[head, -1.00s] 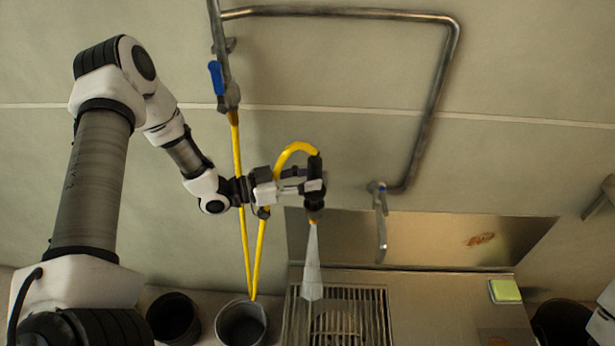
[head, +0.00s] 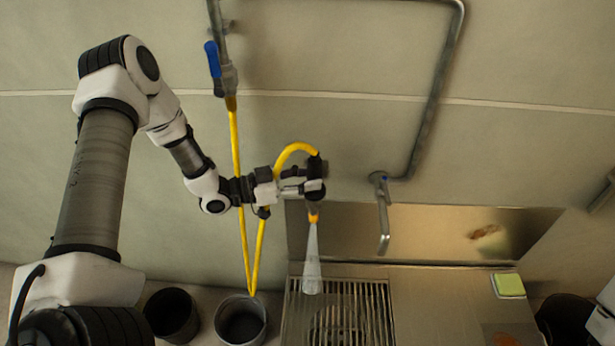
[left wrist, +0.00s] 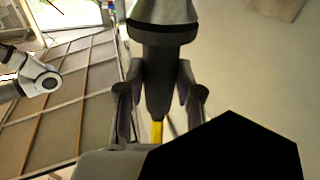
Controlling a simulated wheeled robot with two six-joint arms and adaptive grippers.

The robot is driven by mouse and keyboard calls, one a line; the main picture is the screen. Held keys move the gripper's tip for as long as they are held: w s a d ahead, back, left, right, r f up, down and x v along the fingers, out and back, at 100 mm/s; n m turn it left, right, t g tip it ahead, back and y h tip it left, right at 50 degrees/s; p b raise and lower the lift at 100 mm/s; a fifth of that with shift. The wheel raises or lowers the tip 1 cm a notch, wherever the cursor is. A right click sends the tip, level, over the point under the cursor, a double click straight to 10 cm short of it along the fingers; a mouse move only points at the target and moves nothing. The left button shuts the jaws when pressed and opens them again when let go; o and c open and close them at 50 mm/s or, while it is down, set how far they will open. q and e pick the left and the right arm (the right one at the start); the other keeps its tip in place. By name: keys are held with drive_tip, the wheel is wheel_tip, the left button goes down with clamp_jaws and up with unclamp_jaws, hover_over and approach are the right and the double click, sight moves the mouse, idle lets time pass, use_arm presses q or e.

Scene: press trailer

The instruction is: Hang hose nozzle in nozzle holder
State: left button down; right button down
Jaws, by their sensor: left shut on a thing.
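The hose nozzle (head: 316,180) is black, with a yellow hose (head: 294,149) looping from its top. It points down, and a pale cone of spray (head: 312,262) comes from its orange tip. My left gripper (head: 305,187) is shut on the nozzle, above the left part of the metal counter. In the left wrist view the dark nozzle body (left wrist: 158,75) sits between the two fingers, with yellow hose (left wrist: 157,132) below it. I cannot make out the nozzle holder for certain. My right gripper is not in view.
A spout (head: 383,225) on a wall pipe (head: 433,100) hangs right of the nozzle. A blue-handled valve (head: 213,60) feeds the hose. Below are a slatted grate (head: 350,310), two dark pots (head: 241,322) (head: 172,315) and a yellow-green sponge (head: 508,285). A grey fixture (head: 603,196) is at the right edge.

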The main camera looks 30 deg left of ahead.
use_arm(q)
drive_tip(key=c, duration=0.7)
unclamp_jaws()
drive_tip(key=v, duration=1.2)
drive_tip(key=shift+f, duration=0.1)
